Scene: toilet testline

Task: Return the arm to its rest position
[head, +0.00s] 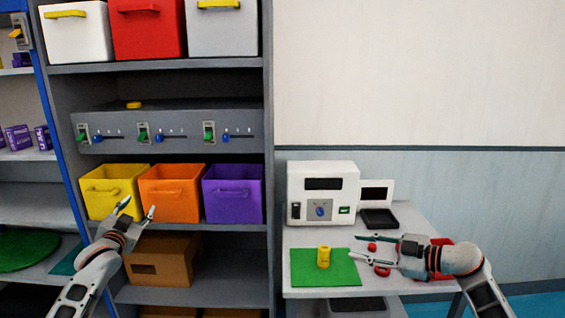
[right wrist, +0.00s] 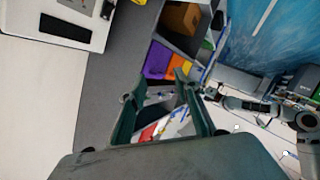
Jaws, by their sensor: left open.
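My left arm comes in from the lower left of the head view. Its gripper (head: 137,209) is open and empty, in front of the yellow bin (head: 104,205) and the orange bin (head: 163,212). My right arm comes in from the lower right. Its gripper (head: 358,252) is open with its fingers pointing left, over the small table beside the yellow cylinder (head: 324,257). In the right wrist view its two fingers (right wrist: 160,78) stand apart with nothing held between them. Red pieces (head: 382,270) show near and partly behind the right gripper.
A shelf unit (head: 269,120) with bins and switches fills the left side. A cardboard box (head: 170,262) sits low on it. The table (head: 410,215) holds a white device (head: 322,168), a black tray (head: 379,219) and a green mat (head: 342,281). The wall above is bare.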

